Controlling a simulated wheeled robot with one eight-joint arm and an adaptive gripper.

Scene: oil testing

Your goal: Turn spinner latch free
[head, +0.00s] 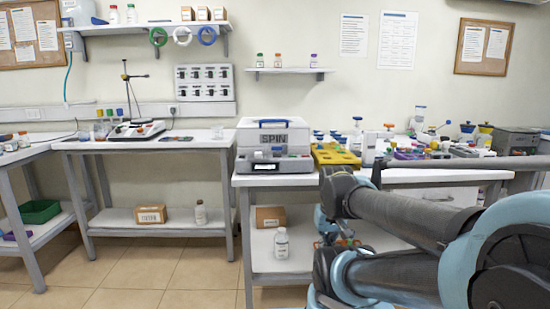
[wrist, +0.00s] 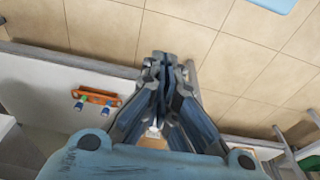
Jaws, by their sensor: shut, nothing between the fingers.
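The spinner (head: 275,146) is a grey and white box marked SPIN, standing on the left end of the right-hand table in the head view. Its lid looks shut and carries a blue bar-like part (head: 273,123). Small controls show along its lower front, but I cannot tell which part is the latch. My gripper (wrist: 163,66) is shut and empty in the wrist view, over tiled floor beside a table edge. The spinner is not in the wrist view. In the head view my arm links cover the gripper's fingers, which sit apart from the spinner.
The right-hand table (head: 222,181) also bears a yellow rack (head: 336,154) and many small items right of the spinner. A left table (head: 80,145) holds a stand on a white base. An orange holder (wrist: 97,97) shows in the wrist view. Floor between the tables is clear.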

